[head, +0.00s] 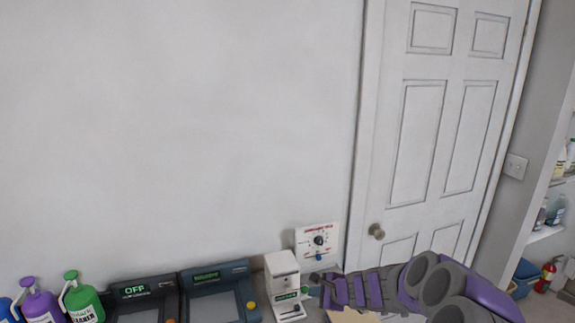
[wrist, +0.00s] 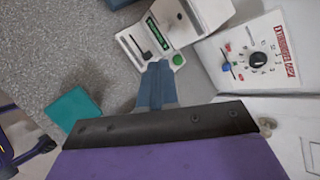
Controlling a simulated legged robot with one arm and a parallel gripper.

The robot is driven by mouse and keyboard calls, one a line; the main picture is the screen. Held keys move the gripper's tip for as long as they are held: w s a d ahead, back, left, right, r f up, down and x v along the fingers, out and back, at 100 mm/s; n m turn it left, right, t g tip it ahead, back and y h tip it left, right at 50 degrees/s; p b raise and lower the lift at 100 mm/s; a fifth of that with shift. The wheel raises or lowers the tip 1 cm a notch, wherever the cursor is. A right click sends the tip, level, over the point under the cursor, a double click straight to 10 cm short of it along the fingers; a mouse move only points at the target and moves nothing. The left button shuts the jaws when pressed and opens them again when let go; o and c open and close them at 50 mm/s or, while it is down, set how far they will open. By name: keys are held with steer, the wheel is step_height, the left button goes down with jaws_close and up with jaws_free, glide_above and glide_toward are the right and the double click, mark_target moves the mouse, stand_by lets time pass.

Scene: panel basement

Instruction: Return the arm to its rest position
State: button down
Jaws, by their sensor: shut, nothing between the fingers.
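My arm, purple and grey, reaches in from the lower right in the head view. My gripper (head: 318,279) is at its far end, beside the white device with a green display (head: 284,284) and below the white dial panel (head: 317,241). In the wrist view my gripper (wrist: 158,68) shows as two blue-grey fingers pressed together, with nothing held. Their tips appear close to the white device (wrist: 182,22) with its slider and green button; whether they touch it I cannot tell. The dial panel (wrist: 262,65), with a black knob and a blue switch, is to the right.
Two dark consoles (head: 217,291) and green (head: 82,301) and purple (head: 38,304) spray bottles line the lower left. A teal square (wrist: 75,109) lies on the grey surface. A closed white door (head: 440,120) stands behind my arm. Shelves and a red extinguisher (head: 546,275) are at right.

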steer(key=s+a+r+n+g+y, duration=0.1)
steer(key=s+a+r+n+g, duration=0.1)
steer(key=s+a+r+n, duration=0.35)
steer(key=s+a+r+n+g+y, duration=0.1)
steer(key=s+a+r+n, duration=0.2)
steer(key=s+r, duration=0.45)
steer(key=s+n+g+h, duration=0.2)
steer(key=s+n+g, duration=0.3)
steer(key=s, duration=1.1)
steer(key=s+d+n+h, duration=0.2)
steer(key=s+d+h, duration=0.1)
steer(key=s+d, duration=0.4)
steer(key=s+d+f+n+g+h, duration=0.1)
steer(key=s+d, duration=0.5)
steer(key=s, duration=0.7)
steer(key=shift+d+n+h, duration=0.4)
steer(key=shift+n+h, duration=0.25)
steer(key=shift+h, duration=0.45)
